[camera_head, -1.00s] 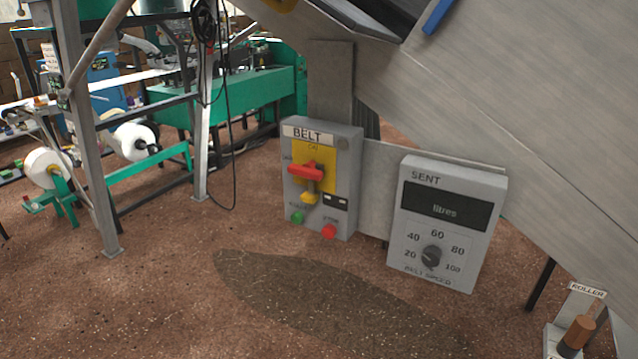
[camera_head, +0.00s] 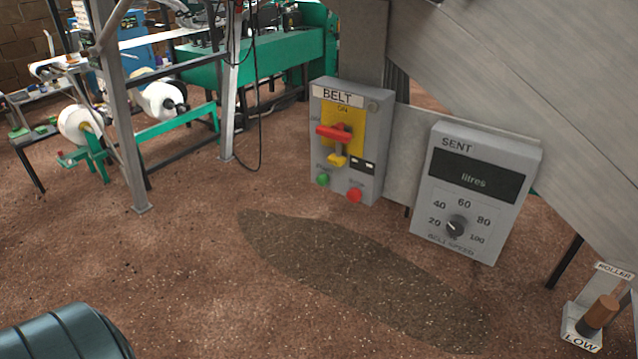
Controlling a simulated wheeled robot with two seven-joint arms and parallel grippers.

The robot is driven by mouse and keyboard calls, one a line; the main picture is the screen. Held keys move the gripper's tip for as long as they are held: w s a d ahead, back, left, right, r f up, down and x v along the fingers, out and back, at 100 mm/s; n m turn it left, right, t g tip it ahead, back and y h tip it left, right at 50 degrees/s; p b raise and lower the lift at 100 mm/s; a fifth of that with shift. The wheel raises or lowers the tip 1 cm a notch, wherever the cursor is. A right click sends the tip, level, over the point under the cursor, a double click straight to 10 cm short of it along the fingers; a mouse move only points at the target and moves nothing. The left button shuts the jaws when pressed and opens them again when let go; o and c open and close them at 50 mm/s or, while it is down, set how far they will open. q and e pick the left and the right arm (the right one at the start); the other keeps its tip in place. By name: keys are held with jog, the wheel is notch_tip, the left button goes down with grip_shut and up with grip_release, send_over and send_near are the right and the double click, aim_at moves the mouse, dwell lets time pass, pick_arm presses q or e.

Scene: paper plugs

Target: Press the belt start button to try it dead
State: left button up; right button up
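The grey BELT box (camera_head: 347,140) hangs on the conveyor frame, right of the picture's middle. A green button (camera_head: 322,179) sits at its lower left and a red button (camera_head: 354,195) at its lower right; the small labels over them are too blurred to read. Above them is a red handle (camera_head: 335,133) on a yellow plate (camera_head: 352,120), lying roughly crosswise. A yellow piece (camera_head: 338,160) hangs just below the handle. Neither gripper shows, and nothing touches the box.
The SENT box (camera_head: 476,192) with its litres display and belt speed knob (camera_head: 455,226) hangs to the right. A ROLLER lever (camera_head: 600,311) stands at lower right. A dark rounded metal shape (camera_head: 65,335) fills the lower left corner. The brown floor before the box is clear apart from a dark patch (camera_head: 350,265).

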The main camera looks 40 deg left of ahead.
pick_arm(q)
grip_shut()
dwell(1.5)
